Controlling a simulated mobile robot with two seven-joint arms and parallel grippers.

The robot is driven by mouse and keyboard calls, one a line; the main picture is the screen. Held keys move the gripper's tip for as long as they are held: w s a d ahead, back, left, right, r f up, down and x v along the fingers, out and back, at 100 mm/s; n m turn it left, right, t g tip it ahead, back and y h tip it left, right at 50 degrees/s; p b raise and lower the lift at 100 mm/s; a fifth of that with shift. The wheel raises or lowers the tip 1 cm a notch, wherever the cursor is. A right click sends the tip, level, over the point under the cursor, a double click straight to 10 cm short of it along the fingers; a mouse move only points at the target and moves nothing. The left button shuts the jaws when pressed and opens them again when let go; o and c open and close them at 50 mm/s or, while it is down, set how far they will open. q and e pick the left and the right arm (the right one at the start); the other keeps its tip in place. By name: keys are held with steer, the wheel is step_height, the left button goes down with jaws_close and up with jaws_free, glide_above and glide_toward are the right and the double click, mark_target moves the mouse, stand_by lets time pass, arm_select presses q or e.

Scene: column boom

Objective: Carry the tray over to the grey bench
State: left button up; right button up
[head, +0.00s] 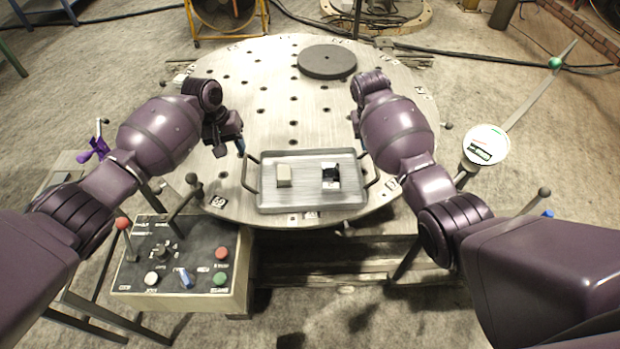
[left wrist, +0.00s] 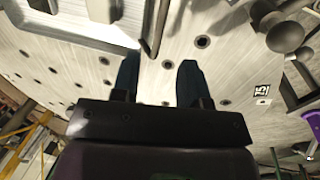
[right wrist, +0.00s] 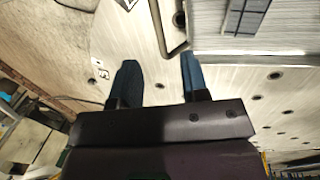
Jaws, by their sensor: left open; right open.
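The grey metal tray (head: 310,196) lies on the round perforated table near its front edge, with a looped handle at each side. A cream block (head: 284,175) and a black-and-white piece (head: 331,178) stand on it. My left gripper (head: 240,146) is open and empty, just beyond the left handle. In the left wrist view its fingers (left wrist: 159,78) are apart, with the tray corner (left wrist: 85,28) at upper left. My right gripper (right wrist: 158,78) is open in the right wrist view, near the right handle (right wrist: 165,30); my arm mostly hides it in the head view. I cannot make out a grey bench.
A dark round disc (head: 327,61) lies at the back of the round table (head: 265,75). A control box (head: 185,262) with levers and buttons stands at front left. A white dial (head: 487,145) is on the right. A yellow frame (head: 228,38) stands behind.

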mark_target(244, 167)
arm_select(q)
steer(key=f, duration=0.3)
steer(key=d+f, duration=0.1)
steer(key=f, duration=0.2)
steer(key=d+f, duration=0.1)
steer(key=f, duration=0.2)
steer(key=shift+f, duration=0.1)
arm_select(e)
steer(key=x, duration=0.9)
steer(key=shift+f, duration=0.1)
arm_select(q)
steer(key=shift+a, duration=0.1)
jaws_close()
arm_select(e)
jaws_close()
